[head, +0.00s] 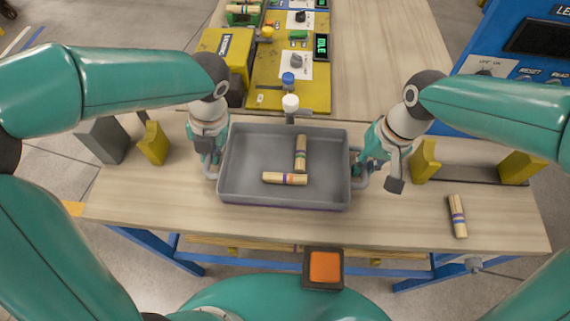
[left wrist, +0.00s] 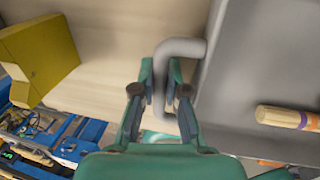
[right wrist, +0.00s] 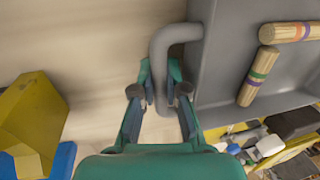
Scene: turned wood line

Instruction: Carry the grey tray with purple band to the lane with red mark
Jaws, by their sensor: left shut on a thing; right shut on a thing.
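The grey tray (head: 250,165) is on or just above the wooden table in the head view, with a thin purple band along its lower front edge. Two turned wood pieces lie in it, one (head: 285,179) crosswise and one (head: 300,150) lengthwise. My left gripper (head: 210,170) is shut on the tray's left handle (left wrist: 165,75). My right gripper (head: 364,174) is shut on the right handle (right wrist: 160,70). Whether the tray's underside touches the table cannot be told. No red mark can be made out.
Another wood piece (head: 457,216) lies on the table at the right. Yellow blocks (head: 153,143) and (head: 424,161) stand on both sides. A yellow machine panel (head: 265,90) with knobs is behind the tray, and a blue cabinet (head: 520,50) is at the back right.

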